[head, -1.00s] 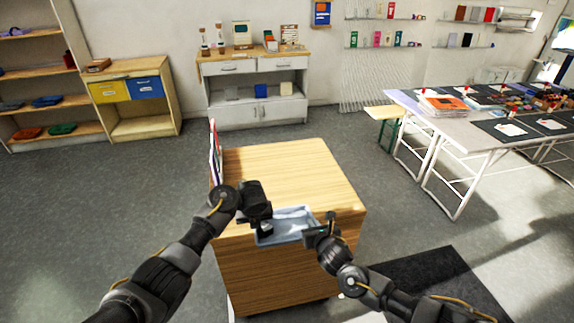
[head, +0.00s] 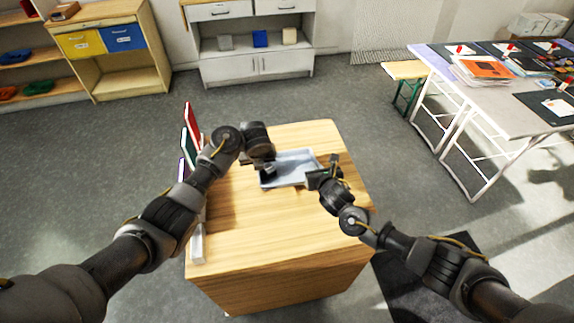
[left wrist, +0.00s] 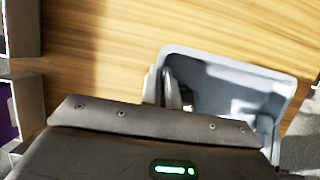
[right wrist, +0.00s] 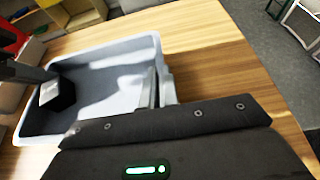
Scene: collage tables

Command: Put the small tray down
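The small tray (head: 297,165) is a shallow grey-blue box over the middle of the wooden table top (head: 250,235). Its inside looks empty apart from my left gripper's finger. My left gripper (head: 267,172) is shut on the tray's left wall; in the left wrist view its fingers (left wrist: 166,88) straddle the rim of the tray (left wrist: 235,75). My right gripper (head: 314,177) is shut on the right wall; in the right wrist view its fingers (right wrist: 160,92) straddle that rim of the tray (right wrist: 105,55). I cannot tell whether the tray's underside touches the wood.
Upright coloured folders or books (head: 190,140) stand along the table's left edge. The wood in front of and behind the tray is clear. A larger white table (head: 480,100) with papers stands at the right, apart from this one.

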